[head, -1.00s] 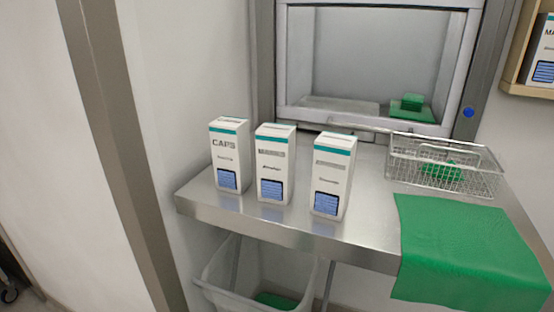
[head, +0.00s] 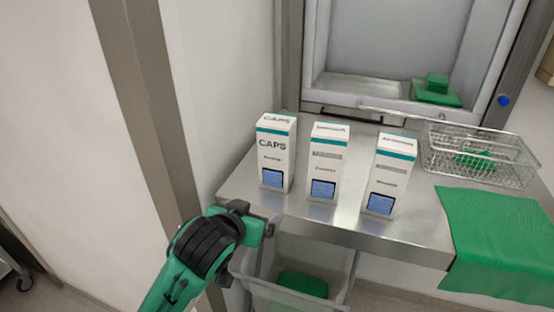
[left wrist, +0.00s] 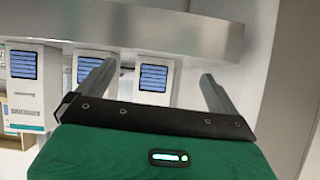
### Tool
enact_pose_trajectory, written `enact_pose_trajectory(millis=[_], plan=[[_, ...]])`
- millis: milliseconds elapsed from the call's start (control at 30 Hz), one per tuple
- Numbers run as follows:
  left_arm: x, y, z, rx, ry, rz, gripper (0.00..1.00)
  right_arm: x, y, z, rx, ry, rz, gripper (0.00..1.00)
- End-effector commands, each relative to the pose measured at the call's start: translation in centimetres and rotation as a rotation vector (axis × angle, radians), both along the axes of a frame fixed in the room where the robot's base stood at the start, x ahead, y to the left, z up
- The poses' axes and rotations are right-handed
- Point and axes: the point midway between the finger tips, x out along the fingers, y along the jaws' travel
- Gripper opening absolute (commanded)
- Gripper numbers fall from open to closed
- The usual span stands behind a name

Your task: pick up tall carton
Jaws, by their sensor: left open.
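Three white cartons with teal bands and blue label patches stand upright in a row on the steel shelf: the CAPS carton (head: 275,153) at left, a middle carton (head: 327,161) and a right carton (head: 389,176). They look close in height; I cannot tell surely which is the tall one. My left gripper (head: 258,219) is open and empty, at the shelf's front left edge, below and in front of the CAPS carton. The left wrist view looks upside down; one carton (left wrist: 153,78) shows beyond and between the open fingers, apart from them. My right gripper is out of view.
A wire basket (head: 480,155) and a green cloth (head: 495,235) lie at right. A hatch opening holds a green item (head: 436,88). A bin (head: 300,297) stands below the shelf.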

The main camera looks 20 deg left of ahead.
Motion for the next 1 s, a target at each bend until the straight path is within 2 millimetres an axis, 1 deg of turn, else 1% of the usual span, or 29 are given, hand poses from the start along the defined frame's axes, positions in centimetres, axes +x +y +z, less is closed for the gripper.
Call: enact_pose_trajectory(millis=[33, 100, 200, 300, 400, 467, 567, 800, 900, 1000], plan=[[0.3, -0.2, 3.0, -0.005, -0.064, 0.000, 0.97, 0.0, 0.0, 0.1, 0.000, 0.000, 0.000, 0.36], [1.0, -0.3, 5.9, -0.016, -0.130, 0.005, 0.97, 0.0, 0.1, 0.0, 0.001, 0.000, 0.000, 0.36], [1.8, -0.6, 9.2, -0.029, -0.209, 0.009, 0.97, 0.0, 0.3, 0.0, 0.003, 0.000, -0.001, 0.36], [2.2, -0.8, 11.6, -0.040, -0.267, 0.011, 0.97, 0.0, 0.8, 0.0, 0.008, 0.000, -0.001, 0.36], [2.4, -0.9, 13.1, -0.046, -0.301, 0.013, 0.97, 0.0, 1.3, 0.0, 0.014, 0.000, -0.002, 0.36], [2.6, -0.9, 13.6, -0.049, -0.311, 0.014, 0.97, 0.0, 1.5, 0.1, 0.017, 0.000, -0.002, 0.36], [3.6, -0.9, 13.7, -0.050, -0.316, 0.014, 0.97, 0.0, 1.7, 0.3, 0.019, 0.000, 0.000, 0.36], [8.1, -1.0, 12.8, -0.049, -0.314, 0.014, 0.97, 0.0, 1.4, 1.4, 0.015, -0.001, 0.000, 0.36], [9.6, -1.1, 12.5, -0.049, -0.314, 0.014, 0.97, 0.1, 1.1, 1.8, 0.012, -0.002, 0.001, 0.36], [10.5, -1.1, 12.2, -0.051, -0.314, 0.013, 0.97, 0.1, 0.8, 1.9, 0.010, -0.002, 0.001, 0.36]])
